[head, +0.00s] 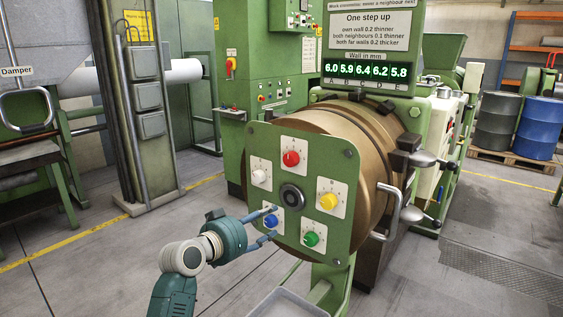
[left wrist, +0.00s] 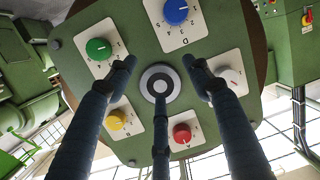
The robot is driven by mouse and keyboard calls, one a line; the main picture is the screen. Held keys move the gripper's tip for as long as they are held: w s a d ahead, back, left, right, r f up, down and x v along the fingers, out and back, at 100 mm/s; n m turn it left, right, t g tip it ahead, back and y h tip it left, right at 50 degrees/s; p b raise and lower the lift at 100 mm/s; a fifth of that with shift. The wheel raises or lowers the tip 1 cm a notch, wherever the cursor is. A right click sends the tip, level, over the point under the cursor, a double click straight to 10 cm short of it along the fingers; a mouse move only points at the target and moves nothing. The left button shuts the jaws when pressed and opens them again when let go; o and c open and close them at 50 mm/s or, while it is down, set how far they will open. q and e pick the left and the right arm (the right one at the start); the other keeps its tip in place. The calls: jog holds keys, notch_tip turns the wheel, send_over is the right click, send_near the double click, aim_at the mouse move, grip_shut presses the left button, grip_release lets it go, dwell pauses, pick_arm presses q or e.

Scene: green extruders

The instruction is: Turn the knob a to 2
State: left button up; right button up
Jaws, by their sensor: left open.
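Each sits on a white scale plate. My left gripper (head: 268,223) is open and empty in front of the blue knob. In the left wrist view, its spread fingers (left wrist: 159,63) point at the panel, with the blue knob (left wrist: 176,11) beyond the tips. My right gripper is not in view.
A dark round hub (head: 291,196) sits mid-panel. A display (head: 369,72) above reads 6.0 5.9 6.4 6.2 5.8, under a "One step up" sign (head: 369,30). A metal handle (head: 389,212) sticks out at right. A grey tray (head: 287,303) lies below the panel.

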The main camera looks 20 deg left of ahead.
pick_arm(q)
jog(key=m+t+h, duration=0.2)
send_near(288, 161)
jog(key=s, duration=0.2)
jog(key=p+x, duration=0.2)
jog(key=x, duration=0.2)
jog(key=p+x, duration=0.2)
jog(key=x, duration=0.3)
jog(key=shift+w+a+r, duration=0.2)
jog(key=shift+w+d+f, duration=0.15)
jog(key=shift+w+f, duration=0.05)
jog(key=shift+w, duration=0.45)
jog(key=c, duration=1.2)
